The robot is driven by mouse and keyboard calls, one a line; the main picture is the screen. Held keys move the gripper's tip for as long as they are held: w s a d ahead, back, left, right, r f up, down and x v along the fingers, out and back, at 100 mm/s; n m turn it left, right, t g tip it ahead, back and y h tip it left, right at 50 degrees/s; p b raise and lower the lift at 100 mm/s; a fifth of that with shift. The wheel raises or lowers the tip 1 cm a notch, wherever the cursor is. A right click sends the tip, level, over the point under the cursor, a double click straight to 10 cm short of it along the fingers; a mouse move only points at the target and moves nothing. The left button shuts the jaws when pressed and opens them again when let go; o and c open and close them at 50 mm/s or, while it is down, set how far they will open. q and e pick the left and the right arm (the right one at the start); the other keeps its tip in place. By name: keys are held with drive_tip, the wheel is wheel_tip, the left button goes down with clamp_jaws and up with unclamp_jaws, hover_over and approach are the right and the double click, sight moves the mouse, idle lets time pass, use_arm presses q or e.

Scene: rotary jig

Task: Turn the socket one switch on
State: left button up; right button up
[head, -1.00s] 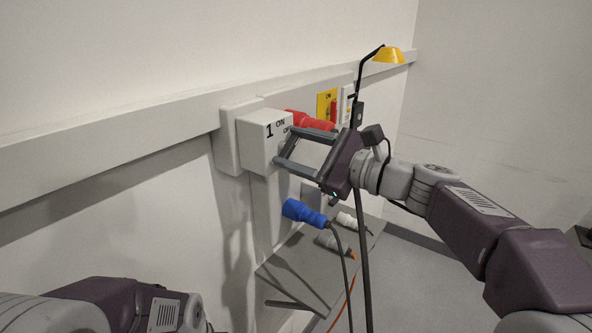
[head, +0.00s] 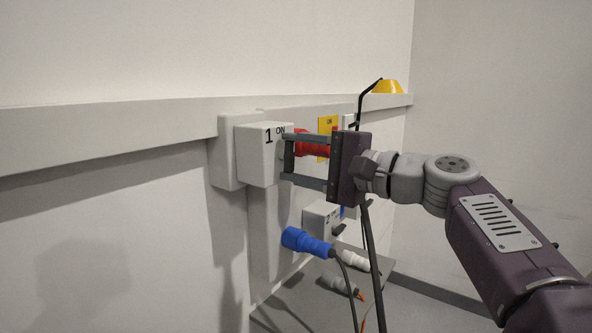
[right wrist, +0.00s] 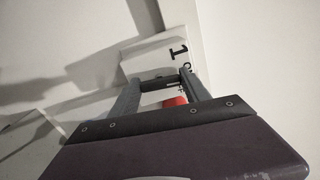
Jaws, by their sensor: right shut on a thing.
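The socket one box (head: 251,156) is a white block on the wall, marked "1" and "ON" on its right-hand face. It also shows in the right wrist view (right wrist: 152,57). My right gripper (head: 289,160) is up against that marked face, one finger above the other, shut on the socket one switch. The fingertips mostly hide the switch; a dark grey bar (right wrist: 158,82) shows between them in the right wrist view. The "OFF" mark is not readable. My left gripper is out of view.
A red plug (head: 312,142) sits behind my right fingers. A blue plug (head: 306,242) with a black cable hangs below. A second white socket box (head: 317,216), a yellow panel (head: 327,125) and a grey shelf (head: 290,309) with connectors are nearby. A ledge (head: 110,128) runs along the wall.

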drive_tip(key=shift+f+n+b, duration=0.1)
drive_tip(key=shift+n+b, duration=0.2)
drive_tip(key=shift+n, duration=0.2)
idle(0.3)
drive_tip(key=o, duration=1.4)
drive_tip(key=shift+d, duration=0.1)
drive_tip(key=shift+s+d, duration=0.2)
drive_tip(key=shift+d, duration=0.1)
drive_tip(key=b+v, duration=0.2)
drive_tip(key=v, duration=0.6)
drive_tip(key=shift+s, duration=0.1)
